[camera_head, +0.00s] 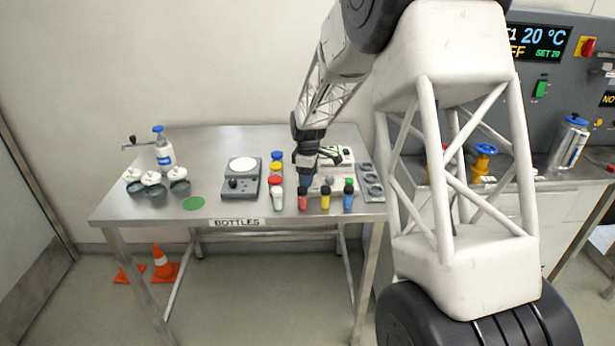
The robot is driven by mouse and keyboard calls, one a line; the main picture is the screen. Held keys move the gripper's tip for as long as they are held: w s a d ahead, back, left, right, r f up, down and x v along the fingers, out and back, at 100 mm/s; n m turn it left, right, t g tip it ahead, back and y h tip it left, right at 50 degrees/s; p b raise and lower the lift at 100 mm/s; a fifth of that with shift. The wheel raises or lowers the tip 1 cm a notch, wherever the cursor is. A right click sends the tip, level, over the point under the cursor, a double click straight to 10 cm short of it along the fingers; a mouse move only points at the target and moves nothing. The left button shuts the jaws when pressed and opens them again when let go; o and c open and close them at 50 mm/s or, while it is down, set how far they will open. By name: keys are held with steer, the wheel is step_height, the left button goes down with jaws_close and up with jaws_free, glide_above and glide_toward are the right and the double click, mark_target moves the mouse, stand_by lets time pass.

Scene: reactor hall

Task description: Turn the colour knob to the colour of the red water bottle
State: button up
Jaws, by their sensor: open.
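A small red bottle (303,201) stands in the front row on the steel table. My gripper (305,180) points down just behind and above it, open. The gripper covers the bottle's top, and I cannot tell whether they touch. A pale box (319,189) lies behind the bottles, partly hidden by my gripper. A small grey round part shows on it and may be the colour knob (329,181). Its setting is too small to read.
Beside the red bottle stand a white bottle with red cap (277,199), a yellow one (325,201) and a blue one (348,198). A grey device with a white disc (242,165) is left. A grey rack (371,187) is right.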

steer(key=shift+f, duration=0.1)
steer(key=c, duration=0.9)
